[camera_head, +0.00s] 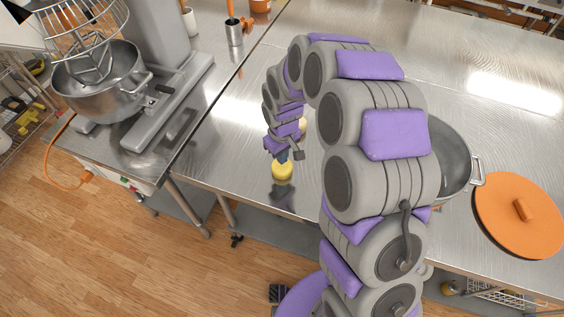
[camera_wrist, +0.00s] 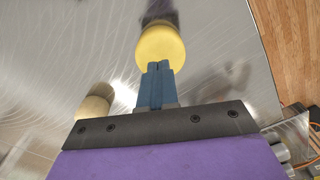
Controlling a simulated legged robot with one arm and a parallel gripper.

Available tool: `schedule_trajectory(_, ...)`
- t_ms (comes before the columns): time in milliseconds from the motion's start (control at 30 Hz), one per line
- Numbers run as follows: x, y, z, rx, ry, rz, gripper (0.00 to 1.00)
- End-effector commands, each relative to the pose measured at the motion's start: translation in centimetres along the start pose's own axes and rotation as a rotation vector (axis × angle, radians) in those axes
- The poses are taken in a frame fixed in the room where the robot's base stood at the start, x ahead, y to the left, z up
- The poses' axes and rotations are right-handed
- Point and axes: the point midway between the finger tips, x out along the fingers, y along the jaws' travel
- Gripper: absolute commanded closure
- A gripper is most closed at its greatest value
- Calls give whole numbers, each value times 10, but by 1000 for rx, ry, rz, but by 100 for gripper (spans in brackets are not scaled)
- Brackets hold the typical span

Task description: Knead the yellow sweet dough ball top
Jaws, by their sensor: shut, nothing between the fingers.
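The yellow dough ball (camera_head: 283,170) sits on the steel table near its front edge. My gripper (camera_head: 284,157) is at the ball's upper side in the head view, with its fingers pointing down. In the wrist view the yellow dough ball (camera_wrist: 161,47) is just beyond the fingertips of my gripper (camera_wrist: 158,66). The two blue fingers are shut together with nothing between them. The tips overlap the ball's near edge in the picture; I cannot tell whether they touch it.
A pale rounded object (camera_wrist: 94,104) stands beside my gripper. A steel pot (camera_head: 456,160) and an orange lid (camera_head: 519,214) are at the right. A stand mixer with a steel bowl (camera_head: 100,85) is at the left. A metal cup (camera_head: 234,32) stands at the back.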

Motion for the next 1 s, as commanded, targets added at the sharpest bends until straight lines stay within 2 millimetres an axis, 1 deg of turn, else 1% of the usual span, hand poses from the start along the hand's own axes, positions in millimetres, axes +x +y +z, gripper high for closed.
schedule_trajectory(567,19,0,1,0,-4,-1,100)
schedule_trajectory(1000,19,0,0,0,-2,0,100)
